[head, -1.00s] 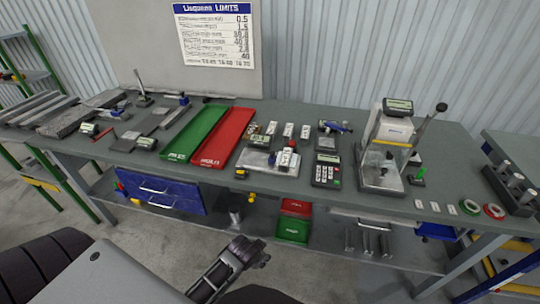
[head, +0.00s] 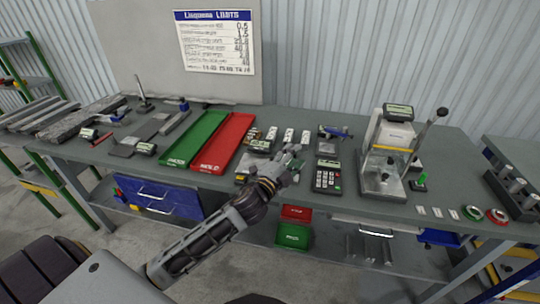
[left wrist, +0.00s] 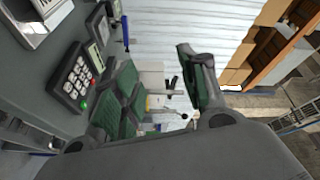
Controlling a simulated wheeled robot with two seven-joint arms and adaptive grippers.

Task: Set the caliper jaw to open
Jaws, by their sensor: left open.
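I cannot tell for sure which tool is the caliper. A small gauge with a grey display (head: 89,133) and a dark part beside it lies on the left of the bench. Another display unit (head: 145,148) lies nearer the red and green trays. A blue-handled tool (head: 335,132) lies behind the keypad device (head: 327,176); its blue handle (left wrist: 126,32) also shows in the left wrist view. My left gripper (head: 290,158) is open and empty above the bench's front middle, left of the keypad device. It hides part of a metal plate. Its green-padded fingers (left wrist: 158,62) show spread apart. My right gripper is out of view.
A green tray (head: 194,140) and a red tray (head: 224,142) lie left of my gripper. A lever press (head: 388,165) stands on the right. Small white blocks (head: 288,135) stand behind my gripper. The bench front (head: 230,183) left of my gripper is clear.

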